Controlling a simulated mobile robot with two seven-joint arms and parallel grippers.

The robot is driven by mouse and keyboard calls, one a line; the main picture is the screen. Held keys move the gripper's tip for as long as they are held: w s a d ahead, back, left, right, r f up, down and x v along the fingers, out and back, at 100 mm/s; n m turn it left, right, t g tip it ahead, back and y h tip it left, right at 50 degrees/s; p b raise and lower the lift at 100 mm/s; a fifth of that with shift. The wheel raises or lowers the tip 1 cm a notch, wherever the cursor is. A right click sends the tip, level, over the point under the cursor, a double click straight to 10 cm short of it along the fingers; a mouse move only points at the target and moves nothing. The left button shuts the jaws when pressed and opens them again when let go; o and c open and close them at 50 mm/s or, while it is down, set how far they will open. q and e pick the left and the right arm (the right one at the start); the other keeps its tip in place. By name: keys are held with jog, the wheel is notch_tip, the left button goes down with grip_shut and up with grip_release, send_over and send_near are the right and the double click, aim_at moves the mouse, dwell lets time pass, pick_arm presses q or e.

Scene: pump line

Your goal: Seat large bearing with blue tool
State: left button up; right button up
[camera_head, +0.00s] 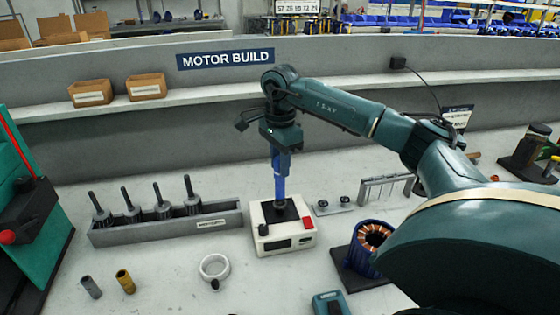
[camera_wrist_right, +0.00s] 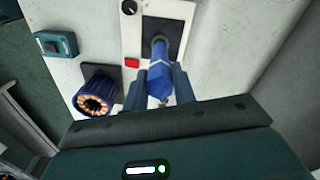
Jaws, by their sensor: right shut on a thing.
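My right gripper (camera_head: 280,150) is shut on the blue tool (camera_head: 279,187) and holds it upright, grey end down. In the right wrist view the tool (camera_wrist_right: 159,86) sits between the two fingers (camera_wrist_right: 161,76). The tool's lower end is at the black pad of a white box (camera_head: 285,240); I cannot tell whether it touches the pad. A pale ring (camera_head: 214,267) lies on the bench in front of the box; I cannot tell whether it is the large bearing. My left gripper is not in view.
A grey tray (camera_head: 165,229) holds several shafted rotors left of the box. A blue stator with copper windings (camera_head: 372,240) stands right of it, near my right arm. A green machine (camera_head: 28,205) is at the left edge.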

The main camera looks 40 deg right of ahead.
jog(key=shift+f+b, duration=0.3)
jog(key=shift+f, duration=0.25)
dwell(0.4)
jog(key=shift+r, duration=0.1)
jog(key=shift+r+p, duration=1.75)
jog(key=shift+r, duration=0.25)
jog(key=shift+r+p, duration=1.25)
jog(key=shift+r, duration=4.15)
